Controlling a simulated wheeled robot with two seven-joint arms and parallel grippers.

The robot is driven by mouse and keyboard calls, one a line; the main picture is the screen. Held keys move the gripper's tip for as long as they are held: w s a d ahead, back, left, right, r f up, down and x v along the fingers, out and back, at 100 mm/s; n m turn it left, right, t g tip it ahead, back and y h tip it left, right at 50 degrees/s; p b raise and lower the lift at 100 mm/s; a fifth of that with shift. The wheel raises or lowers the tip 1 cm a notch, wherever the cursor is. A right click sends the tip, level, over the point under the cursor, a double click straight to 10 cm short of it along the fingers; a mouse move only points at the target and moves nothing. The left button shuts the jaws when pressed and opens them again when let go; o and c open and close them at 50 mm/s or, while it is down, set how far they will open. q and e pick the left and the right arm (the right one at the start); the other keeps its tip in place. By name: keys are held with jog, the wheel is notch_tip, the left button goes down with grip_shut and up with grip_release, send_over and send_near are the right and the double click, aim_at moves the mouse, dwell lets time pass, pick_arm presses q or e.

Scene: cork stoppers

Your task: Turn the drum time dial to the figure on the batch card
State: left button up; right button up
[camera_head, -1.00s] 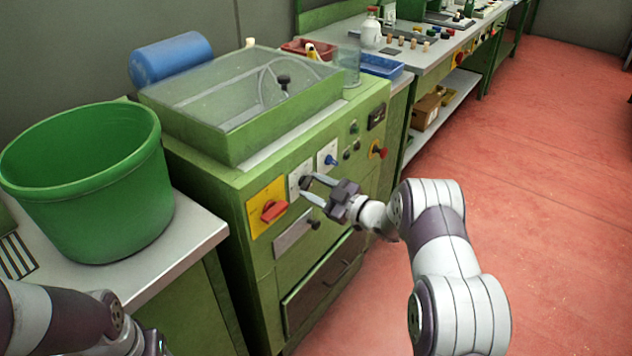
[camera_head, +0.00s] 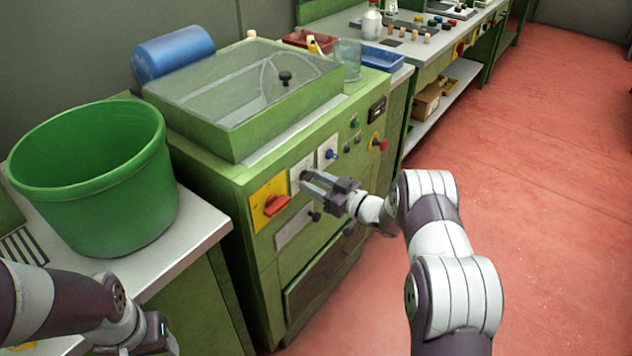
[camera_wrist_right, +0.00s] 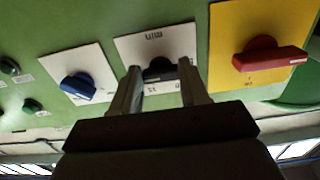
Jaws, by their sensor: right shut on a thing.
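The time dial is a black knob (camera_wrist_right: 160,70) on a white plate marked "min" (camera_wrist_right: 150,42), on the front of the green drum machine (camera_head: 230,190). In the right wrist view the two fingers of my right gripper (camera_wrist_right: 163,78) stand on either side of the knob and are shut on it. In the head view my right gripper (camera_head: 312,182) hides most of the dial. The dial's setting is hard to read. I cannot make out a batch card. My left gripper (camera_head: 150,340) is at the bottom left edge, partly cut off; its fingers do not show clearly.
A red switch on a yellow plate (camera_head: 268,203) is left of the dial, and a blue knob (camera_head: 330,154) is right of it. A red mushroom button (camera_head: 380,144) is further right. A green bucket (camera_head: 95,180) stands on the left bench. The red floor (camera_head: 540,200) is clear.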

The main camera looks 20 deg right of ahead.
jog(key=shift+f, duration=0.1)
jog(key=o, duration=1.1)
jog(key=shift+c, duration=0.2)
jog(key=shift+s, duration=0.1)
jog(key=v, duration=1.2)
jog(key=shift+s+d+p, duration=0.2)
jog(key=shift+d+p, duration=0.05)
jog(key=shift+p, duration=0.05)
